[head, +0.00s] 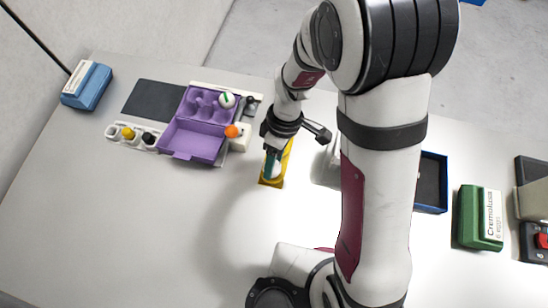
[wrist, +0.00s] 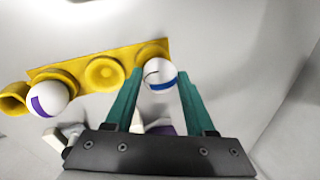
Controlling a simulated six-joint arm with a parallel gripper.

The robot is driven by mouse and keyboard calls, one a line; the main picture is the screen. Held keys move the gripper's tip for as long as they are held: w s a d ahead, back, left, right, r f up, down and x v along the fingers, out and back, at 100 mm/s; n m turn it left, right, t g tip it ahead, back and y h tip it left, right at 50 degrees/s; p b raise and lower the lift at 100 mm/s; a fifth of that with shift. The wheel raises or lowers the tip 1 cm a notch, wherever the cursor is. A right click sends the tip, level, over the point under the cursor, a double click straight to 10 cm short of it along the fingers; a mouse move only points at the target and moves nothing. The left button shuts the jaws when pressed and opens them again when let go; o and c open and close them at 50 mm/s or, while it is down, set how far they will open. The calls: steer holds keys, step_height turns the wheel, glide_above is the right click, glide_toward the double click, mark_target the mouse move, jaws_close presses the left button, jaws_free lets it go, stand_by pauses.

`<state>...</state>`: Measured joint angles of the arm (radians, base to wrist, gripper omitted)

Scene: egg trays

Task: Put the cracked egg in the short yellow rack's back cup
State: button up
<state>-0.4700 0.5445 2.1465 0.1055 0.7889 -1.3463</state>
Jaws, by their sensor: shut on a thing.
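My gripper (wrist: 158,95) is shut on a white egg (wrist: 160,74) with a blue band and a thin dark crack line. The egg is between the teal fingertips, over the right end of the yellow rack (wrist: 128,56) in the wrist view; I cannot tell if it touches the cup there. Beside it is an empty cup (wrist: 105,72), then a white egg with a purple band (wrist: 47,99) at the rack's left part. In the head view the yellow rack (head: 272,183) lies under my gripper (head: 271,163), partly hidden by it.
An open purple carton (head: 190,143) stands to the left, with a green-marked white egg (head: 227,100) and an orange ball-like thing (head: 232,131) by it. A white rack (head: 113,132) holds yellow and black things. A blue tray (head: 431,211) and green box (head: 470,217) are right. The front-left table is clear.

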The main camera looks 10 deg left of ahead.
steer(key=shift+f, duration=0.55)
stand_by(0.8)
steer(key=o, duration=0.9)
